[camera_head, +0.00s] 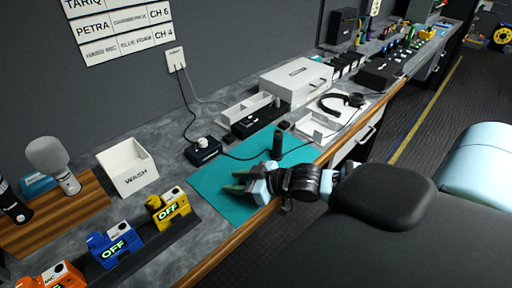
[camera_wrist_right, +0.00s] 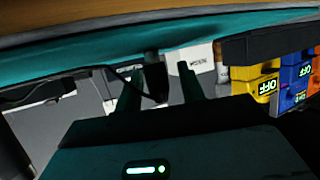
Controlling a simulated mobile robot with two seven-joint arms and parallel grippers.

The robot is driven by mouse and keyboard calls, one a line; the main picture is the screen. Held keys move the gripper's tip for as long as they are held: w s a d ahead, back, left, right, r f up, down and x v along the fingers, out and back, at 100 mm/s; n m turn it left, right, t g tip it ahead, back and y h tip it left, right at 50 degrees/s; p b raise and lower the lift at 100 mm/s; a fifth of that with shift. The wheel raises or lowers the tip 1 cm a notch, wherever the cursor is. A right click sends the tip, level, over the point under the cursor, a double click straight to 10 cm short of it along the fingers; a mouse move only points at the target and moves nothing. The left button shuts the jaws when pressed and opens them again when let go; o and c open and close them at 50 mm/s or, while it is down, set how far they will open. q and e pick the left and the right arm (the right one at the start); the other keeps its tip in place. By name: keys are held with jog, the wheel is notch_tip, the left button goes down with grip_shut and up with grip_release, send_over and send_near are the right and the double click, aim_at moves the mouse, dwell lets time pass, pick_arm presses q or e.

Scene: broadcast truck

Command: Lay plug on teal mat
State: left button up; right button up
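The teal mat (camera_head: 212,188) lies on the grey counter along its wooden front edge. A dark upright cylinder (camera_head: 277,145), possibly the plug, stands at the mat's far right part, where a black cable reaches it. My right gripper (camera_head: 233,183) is low over the mat, in front and to the left of this cylinder, fingers apart and pointing left. In the right wrist view, a dark piece (camera_wrist_right: 153,80) shows between the two fingers (camera_wrist_right: 160,88), with gaps beside it. I cannot tell whether it is the plug or something behind. My left gripper is out of view.
A black box with a white knob (camera_head: 203,150) stands at the mat's back left. A white WASH bin (camera_head: 128,168) and a yellow OFF unit (camera_head: 168,208) are to the left. A headset (camera_head: 343,102) lies at the right. The left part of the mat is clear.

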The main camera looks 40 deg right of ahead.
jog(key=p+v, duration=0.1)
jog(key=v, duration=0.5)
jog(key=shift+s+d+r, duration=0.15)
jog(key=shift+s+r, duration=0.05)
jog(key=shift+s, duration=0.05)
jog(key=shift+p+v, duration=0.45)
jog(key=shift+v, duration=0.8)
jog(key=shift+p+v, duration=0.4)
jog(key=shift+v, duration=0.5)
jog(key=shift+s+d+r, duration=0.1)
jog(key=shift+s+d, duration=0.05)
jog(key=shift+s, duration=0.15)
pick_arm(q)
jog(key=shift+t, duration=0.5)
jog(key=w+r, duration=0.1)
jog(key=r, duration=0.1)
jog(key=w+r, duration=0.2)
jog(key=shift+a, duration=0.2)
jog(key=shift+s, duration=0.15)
